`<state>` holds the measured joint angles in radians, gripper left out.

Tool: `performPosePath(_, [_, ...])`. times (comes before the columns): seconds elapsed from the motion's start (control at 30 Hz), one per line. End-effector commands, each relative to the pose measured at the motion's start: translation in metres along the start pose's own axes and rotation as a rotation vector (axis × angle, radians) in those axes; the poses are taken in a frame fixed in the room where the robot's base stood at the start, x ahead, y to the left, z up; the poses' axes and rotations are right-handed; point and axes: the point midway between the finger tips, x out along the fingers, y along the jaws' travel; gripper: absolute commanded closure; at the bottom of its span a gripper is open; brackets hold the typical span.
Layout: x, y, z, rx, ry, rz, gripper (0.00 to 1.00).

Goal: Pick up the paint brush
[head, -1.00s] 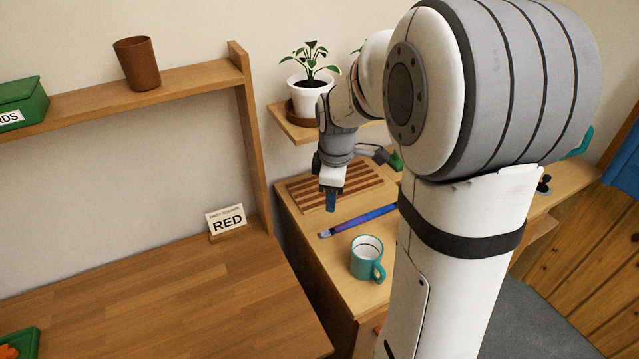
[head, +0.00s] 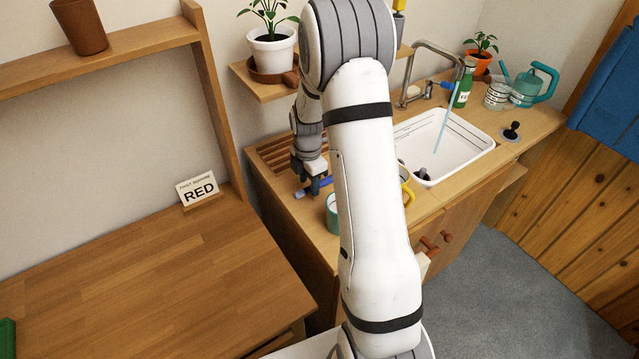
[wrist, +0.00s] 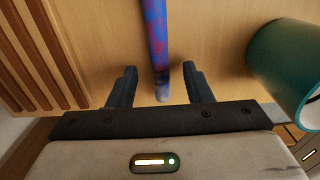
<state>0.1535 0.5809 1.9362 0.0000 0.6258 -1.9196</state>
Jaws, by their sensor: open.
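The paint brush (wrist: 155,38) has a blue and purple handle and a pale end. It lies on the wooden counter, and in the wrist view it runs from the top edge down between my fingers. In the head view only a bit of it (head: 303,193) shows by my gripper. My gripper (wrist: 160,70) is open, with one finger on each side of the brush and a gap to both. In the head view my gripper (head: 312,184) is low over the counter. Whether the fingers touch the counter is unclear.
A teal mug (wrist: 290,65) stands close to the right of my gripper; in the head view my arm partly hides it (head: 332,215). A slatted wooden rack (wrist: 30,50) lies to the left. A yellow-handled mug (head: 407,190) and a white sink (head: 450,150) are further right.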

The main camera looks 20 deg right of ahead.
Motion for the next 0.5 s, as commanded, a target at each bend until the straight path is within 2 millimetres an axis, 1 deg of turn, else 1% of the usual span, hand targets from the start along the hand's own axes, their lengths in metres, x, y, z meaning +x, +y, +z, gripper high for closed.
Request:
performPosePath(0.03, [0.0061,-0.0001,0.0,0.0,0.001,-0.002,0.54])
performPosePath(0.1, [0.0113,0.0,0.0001,0.001,0.0,-0.001,0.54])
performPosePath(0.37, [0.0133,0.0004,0.0005,0.001,-0.001,0.002,0.54])
performPosePath(0.5, [0.0132,0.0003,0.0006,0.002,-0.001,0.002,0.66])
